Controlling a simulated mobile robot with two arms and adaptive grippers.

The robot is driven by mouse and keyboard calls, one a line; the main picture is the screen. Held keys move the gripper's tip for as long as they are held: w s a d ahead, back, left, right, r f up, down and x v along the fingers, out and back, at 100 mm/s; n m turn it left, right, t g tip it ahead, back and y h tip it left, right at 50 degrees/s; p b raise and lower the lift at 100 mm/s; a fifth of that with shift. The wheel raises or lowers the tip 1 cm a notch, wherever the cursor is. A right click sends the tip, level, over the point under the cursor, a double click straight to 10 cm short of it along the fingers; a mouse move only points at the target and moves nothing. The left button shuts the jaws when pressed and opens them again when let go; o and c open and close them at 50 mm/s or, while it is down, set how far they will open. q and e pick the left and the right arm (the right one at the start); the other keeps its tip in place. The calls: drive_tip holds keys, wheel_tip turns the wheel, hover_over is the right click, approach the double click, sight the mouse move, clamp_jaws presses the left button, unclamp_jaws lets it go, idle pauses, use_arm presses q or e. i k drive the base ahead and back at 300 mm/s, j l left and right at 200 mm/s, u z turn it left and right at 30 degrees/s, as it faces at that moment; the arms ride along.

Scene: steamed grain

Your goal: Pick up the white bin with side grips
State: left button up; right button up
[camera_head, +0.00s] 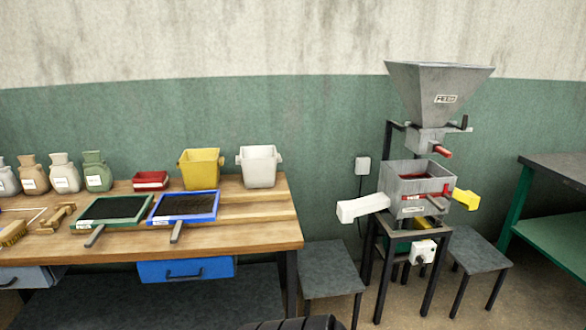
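The white bin (259,168) stands upright near the right end of the wooden workbench, towards the back by the green wall. It has a small grip on each side, and its top is open. The yellow bin with side grips stands just to its left, with a narrow gap between them. Neither of my grippers shows in the head view. Nothing is touching the white bin except the bench under it.
Left of the white bin are the yellow bin (200,168), a red tray (150,181), two handled sieves and several sacks. A grey hopper machine (417,186) stands right of the bench (275,236), between two low stools. A dark ridged shape shows at the bottom edge.

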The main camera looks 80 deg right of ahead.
sight(258, 163)
drive_tip(key=z, duration=2.5)
